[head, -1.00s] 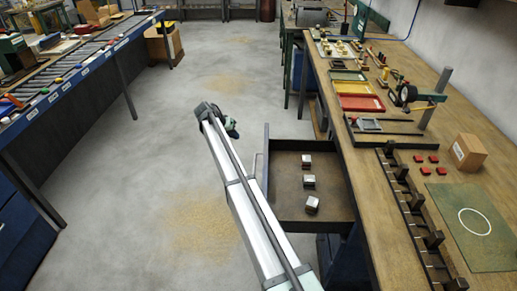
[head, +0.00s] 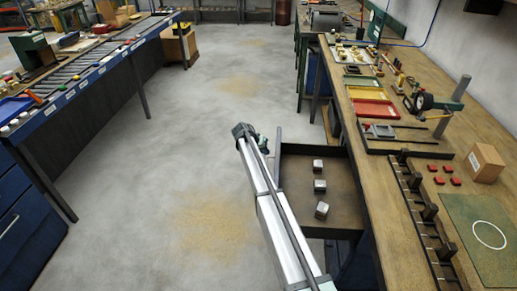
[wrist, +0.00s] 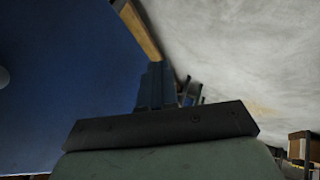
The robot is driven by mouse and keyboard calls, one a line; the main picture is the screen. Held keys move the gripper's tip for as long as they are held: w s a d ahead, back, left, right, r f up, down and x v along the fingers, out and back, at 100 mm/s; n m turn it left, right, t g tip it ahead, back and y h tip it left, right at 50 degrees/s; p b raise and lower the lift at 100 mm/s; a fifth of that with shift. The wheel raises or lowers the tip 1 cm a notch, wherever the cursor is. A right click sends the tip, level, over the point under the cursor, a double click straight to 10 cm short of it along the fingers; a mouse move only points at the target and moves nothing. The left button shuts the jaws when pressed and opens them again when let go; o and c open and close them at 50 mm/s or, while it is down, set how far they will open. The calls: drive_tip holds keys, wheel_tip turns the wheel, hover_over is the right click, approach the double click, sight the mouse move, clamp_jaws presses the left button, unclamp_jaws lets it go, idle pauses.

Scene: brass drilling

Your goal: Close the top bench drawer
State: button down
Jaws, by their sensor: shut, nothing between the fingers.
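The top bench drawer (head: 296,199) stands open in the head view, sticking out to the left from under the wooden bench top. Three small metal blocks (head: 319,186) lie inside it. My arm reaches up along the drawer's left side, and its far end is close to the drawer's front; whether it touches cannot be told. My gripper (wrist: 155,85) is shut and empty in the wrist view, with its fingers close together. In the head view it is mostly hidden by my arm. A large blue surface (wrist: 70,70) fills the left of the wrist view.
The bench top (head: 395,205) carries a slotted dark rack (head: 424,212), trays, a cardboard box (head: 484,163) and a green mat (head: 488,232). Open concrete floor (head: 175,190) lies left of my arm. A roller conveyor (head: 75,75) runs along the far left.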

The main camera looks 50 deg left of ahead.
drive_tip(key=shift+w+d, duration=0.9)
drive_tip(key=shift+d, duration=0.05)
approach(328, 158)
drive_tip(key=w+d+f, duration=0.1)
drive_tip(key=w, duration=0.1)
drive_tip(key=w+d+f, duration=0.1)
drive_tip(key=w, duration=0.1)
drive_tip(key=w+d+f, duration=0.1)
drive_tip(key=w+f, duration=0.1)
drive_tip(key=shift+w+d+f, duration=0.15)
drive_tip(key=shift+w+d, duration=0.2)
drive_tip(key=shift+d, duration=0.05)
drive_tip(key=shift+w+d, duration=0.1)
drive_tip(key=shift+w, duration=0.05)
drive_tip(key=s+a, duration=0.3)
drive_tip(key=shift+s+a, duration=0.3)
drive_tip(key=v, duration=1)
drive_tip(key=shift+w+d, duration=0.1)
